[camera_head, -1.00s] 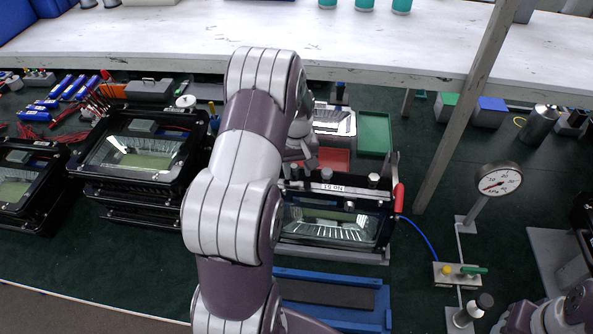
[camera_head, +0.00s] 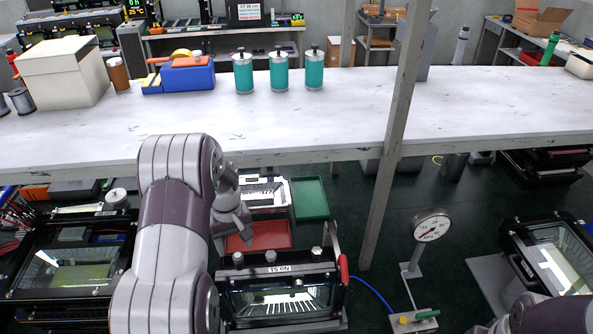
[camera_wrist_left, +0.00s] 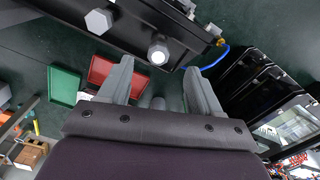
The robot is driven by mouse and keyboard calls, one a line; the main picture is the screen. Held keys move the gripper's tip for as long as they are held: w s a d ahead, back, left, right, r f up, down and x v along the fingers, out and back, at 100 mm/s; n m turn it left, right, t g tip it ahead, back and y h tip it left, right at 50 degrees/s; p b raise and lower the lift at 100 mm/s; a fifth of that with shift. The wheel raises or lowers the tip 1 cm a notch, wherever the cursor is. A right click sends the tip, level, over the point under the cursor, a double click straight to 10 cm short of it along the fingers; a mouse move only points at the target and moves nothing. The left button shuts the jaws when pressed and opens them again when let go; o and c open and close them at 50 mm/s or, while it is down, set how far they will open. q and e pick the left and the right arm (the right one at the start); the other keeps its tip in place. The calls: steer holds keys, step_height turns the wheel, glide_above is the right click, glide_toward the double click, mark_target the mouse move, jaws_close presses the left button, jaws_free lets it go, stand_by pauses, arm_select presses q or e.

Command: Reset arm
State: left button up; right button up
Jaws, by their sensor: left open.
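My left arm comes in from the lower left in the head view, and its gripper (camera_head: 232,208) hangs behind the middle floodlight housing (camera_head: 275,302). In the left wrist view the two fingers of the gripper (camera_wrist_left: 157,78) stand wide apart with nothing between them. The housing, with its glass front, sits in a black clamping fixture with a red handle (camera_head: 344,268). Part of that fixture (camera_wrist_left: 150,25) shows beyond the fingertips in the left wrist view. A link of my right arm shows at the lower right, but its gripper is out of sight.
A red tray (camera_head: 258,238) and a green tray (camera_head: 310,198) lie behind the fixture. A dial gauge (camera_head: 431,226) stands to the right. Other housings are at left (camera_head: 75,268) and right (camera_head: 560,262). A white shelf (camera_head: 330,115) and its slanted post (camera_head: 390,150) lie beyond.

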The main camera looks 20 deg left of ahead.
arm_select(q)
steer(key=s+d+m, duration=0.1)
steer(key=s+d+f+m, duration=0.1)
steer(key=s, duration=0.1)
steer(key=shift+d+f+b, duration=0.1)
steer(key=shift+d+b, duration=0.1)
steer(key=shift+b, duration=0.2)
steer(key=s+d+f+m+b, duration=0.1)
steer(key=s+d+m+b, duration=0.2)
steer(key=s+d+b, duration=0.2)
steer(key=s+d+f+m+t+b, duration=0.1)
steer(key=s+d+m+b, duration=0.3)
steer(key=d, duration=0.7)
steer(key=shift+s+f+m+b, duration=0.3)
steer(key=shift+s+f+b, duration=0.35)
steer(key=shift+b, duration=0.55)
steer(key=shift+f, duration=0.1)
